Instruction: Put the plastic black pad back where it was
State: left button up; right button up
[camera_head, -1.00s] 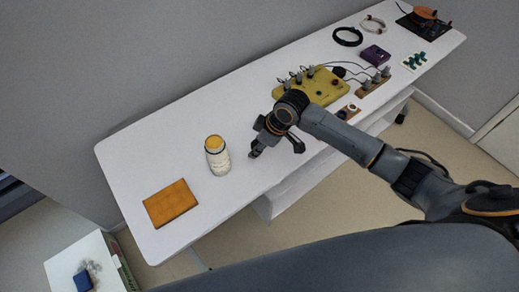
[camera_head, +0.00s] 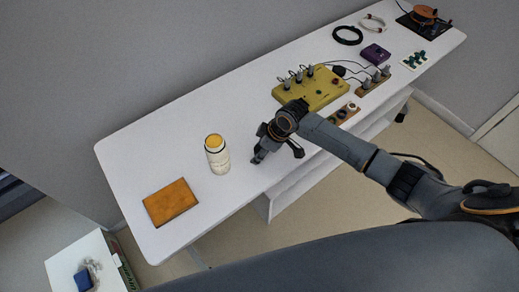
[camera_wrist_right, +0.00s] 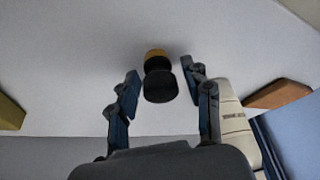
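A small black rounded object (camera_wrist_right: 160,86) with a brownish-yellow part at its far end shows between my right fingers in the right wrist view. It may be the plastic black pad, but I cannot tell for sure. My right gripper (camera_wrist_right: 160,88) is open, with its two fingers spread on either side of this object and apparently apart from it. In the head view my right gripper (camera_head: 278,155) hangs over the table's near edge side, right of the white bottle (camera_head: 217,157). The black object is not seen there. My left gripper is not in view.
The white table (camera_head: 160,150) carries an orange-brown block (camera_head: 170,203) at left. Table between bottle and block is clear.

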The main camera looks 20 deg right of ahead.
jog(key=shift+d+r, duration=0.2)
jog(key=shift+r, duration=0.4)
jog(key=v, duration=1.1)
jog(key=shift+s+a, duration=0.1)
jog(key=shift+s, duration=0.05)
